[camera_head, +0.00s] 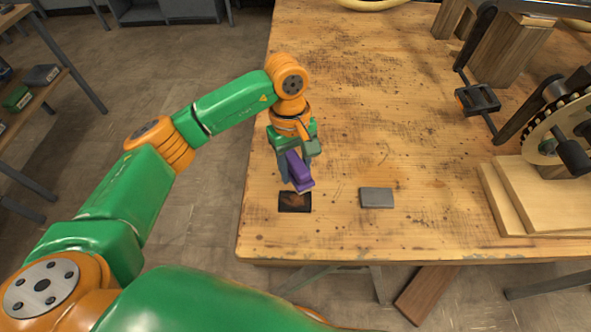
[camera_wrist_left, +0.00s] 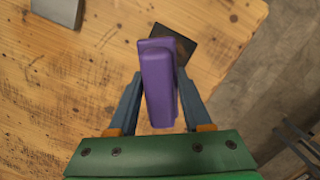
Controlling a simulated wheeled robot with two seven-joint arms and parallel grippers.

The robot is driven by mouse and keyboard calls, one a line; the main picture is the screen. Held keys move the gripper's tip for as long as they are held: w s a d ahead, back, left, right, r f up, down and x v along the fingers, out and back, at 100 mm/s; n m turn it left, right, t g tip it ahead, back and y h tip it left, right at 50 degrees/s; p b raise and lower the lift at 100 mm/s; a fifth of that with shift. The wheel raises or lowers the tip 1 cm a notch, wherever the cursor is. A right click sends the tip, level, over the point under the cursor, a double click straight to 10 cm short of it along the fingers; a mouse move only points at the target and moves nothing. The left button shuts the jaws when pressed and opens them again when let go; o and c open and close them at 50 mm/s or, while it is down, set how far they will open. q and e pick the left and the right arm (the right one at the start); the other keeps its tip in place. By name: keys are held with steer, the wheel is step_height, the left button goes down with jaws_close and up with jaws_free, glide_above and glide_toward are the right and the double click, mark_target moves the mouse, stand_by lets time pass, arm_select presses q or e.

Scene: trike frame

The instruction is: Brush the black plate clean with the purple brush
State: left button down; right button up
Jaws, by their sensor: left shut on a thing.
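The purple brush (camera_head: 299,170) is held in my left gripper (camera_head: 297,167), which is shut on it. In the left wrist view the brush (camera_wrist_left: 158,85) sits between the two fingers of my left gripper (camera_wrist_left: 160,100). The black plate (camera_head: 295,202) lies flat on the wooden table near its front left corner, with a brownish patch on it. The brush's lower end is at the plate's far edge in the head view; I cannot tell whether it touches. In the wrist view the brush partly hides the plate (camera_wrist_left: 181,44). My right gripper is not in view.
A grey plate (camera_head: 376,198) lies on the table (camera_head: 400,110) to the right of the black one. Wooden boards (camera_head: 500,200) with a chainring and pedal crank (camera_head: 478,98) stand at the right. The middle of the table is clear.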

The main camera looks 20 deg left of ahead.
mark_target(295, 162)
arm_select(q)
steer(key=shift+r, duration=0.55)
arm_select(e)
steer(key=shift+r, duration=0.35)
arm_select(q)
steer(key=shift+r+p, duration=0.85)
steer(key=shift+r, duration=0.75)
steer(key=shift+f, duration=0.1)
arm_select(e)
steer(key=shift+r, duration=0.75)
arm_select(q)
steer(key=shift+a+f, duration=0.1)
